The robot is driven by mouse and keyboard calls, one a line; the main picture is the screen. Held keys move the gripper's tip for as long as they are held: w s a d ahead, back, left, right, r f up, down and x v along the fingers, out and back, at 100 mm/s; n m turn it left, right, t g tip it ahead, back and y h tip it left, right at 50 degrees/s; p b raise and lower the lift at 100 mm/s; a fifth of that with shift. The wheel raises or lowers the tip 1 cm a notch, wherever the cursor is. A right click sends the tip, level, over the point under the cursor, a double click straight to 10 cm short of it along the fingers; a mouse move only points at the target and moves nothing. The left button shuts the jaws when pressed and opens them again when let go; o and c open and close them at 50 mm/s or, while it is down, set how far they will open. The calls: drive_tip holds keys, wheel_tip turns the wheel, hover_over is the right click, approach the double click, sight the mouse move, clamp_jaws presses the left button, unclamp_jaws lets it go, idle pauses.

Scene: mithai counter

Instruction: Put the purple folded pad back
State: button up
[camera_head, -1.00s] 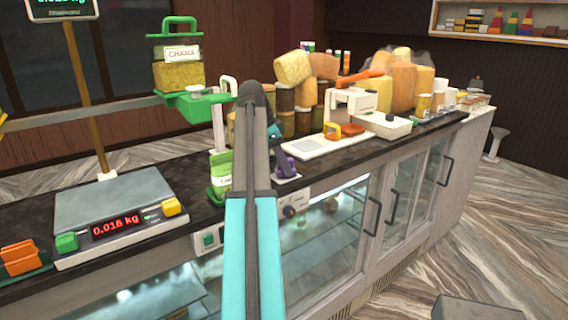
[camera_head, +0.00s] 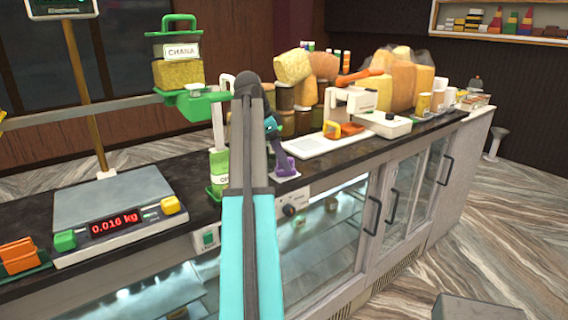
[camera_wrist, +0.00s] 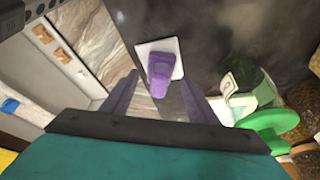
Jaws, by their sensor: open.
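The purple folded pad (camera_head: 287,165) lies on a small white tile (camera_head: 289,178) on the dark counter, just right of my arm. In the wrist view the pad (camera_wrist: 160,73) lies on the white tile (camera_wrist: 145,48) between the lines of my two fingers. My gripper (camera_wrist: 160,82) is open, its fingertips on either side of the pad with gaps. In the head view my gripper (camera_head: 277,143) points down at the pad and partly overlaps it. I cannot tell how high the fingertips are above the tile.
A scale (camera_head: 112,203) reading 0.016 kg stands at left. A green dispenser (camera_head: 180,75) labelled CHANA stands behind my arm. A white machine (camera_head: 370,118) and several jars stand at right. The counter's front edge, above glass doors (camera_head: 330,230), is close to the pad.

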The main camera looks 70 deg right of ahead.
sight(276, 169)
drive_tip(key=v, duration=0.4)
drive_tip(key=shift+w+a+r, duration=0.1)
drive_tip(key=shift+r, duration=0.3)
drive_tip(key=shift+p+v, duration=2.5)
drive_tip(key=shift+p, duration=0.15)
